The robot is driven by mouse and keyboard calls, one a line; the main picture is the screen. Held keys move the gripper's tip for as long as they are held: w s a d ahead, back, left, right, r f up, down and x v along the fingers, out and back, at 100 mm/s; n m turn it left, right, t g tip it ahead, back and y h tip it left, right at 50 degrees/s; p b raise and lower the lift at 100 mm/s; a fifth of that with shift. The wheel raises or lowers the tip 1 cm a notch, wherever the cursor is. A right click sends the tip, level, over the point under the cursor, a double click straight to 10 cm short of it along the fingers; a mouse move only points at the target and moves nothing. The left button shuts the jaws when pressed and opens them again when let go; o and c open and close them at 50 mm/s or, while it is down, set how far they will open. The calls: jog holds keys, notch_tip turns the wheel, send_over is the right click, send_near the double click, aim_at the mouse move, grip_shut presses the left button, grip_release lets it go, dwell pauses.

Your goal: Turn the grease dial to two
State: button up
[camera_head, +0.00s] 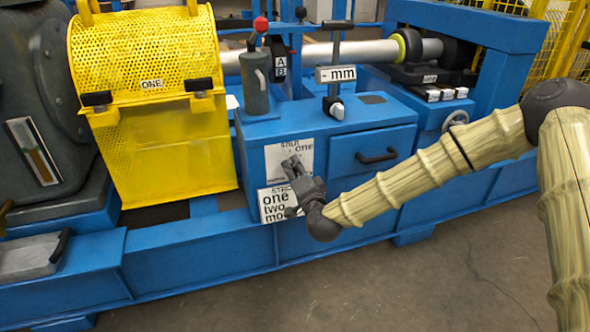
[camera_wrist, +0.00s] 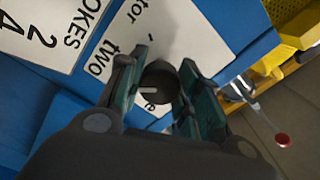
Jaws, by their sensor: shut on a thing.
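The grease dial (camera_wrist: 159,82) is a dark round knob with a short white mark, set on a white label plate (camera_wrist: 172,38) in the wrist view. The mark points to the left of that picture. The word "two" is readable on the plate at upper left of the dial, and part of another word shows below the mark. My gripper (camera_head: 292,168) is at this plate in the head view (camera_head: 275,163), where "shut" and "one" are readable and the gripper hides the dial. In the wrist view my gripper's fingers (camera_wrist: 158,95) are shut on the dial, one on each side.
A second white placard (camera_head: 272,205) is just below, partly behind my gripper. A blue drawer with a dark handle (camera_head: 377,156) is to the right. A grey lever unit (camera_head: 255,85) and a "- mm" sign (camera_head: 336,74) stand above. Open floor lies in front.

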dwell(0.4)
jog(key=o, duration=1)
jog(key=shift+o, duration=0.2)
jog(key=v, duration=1.2)
jog(key=shift+f, duration=0.1)
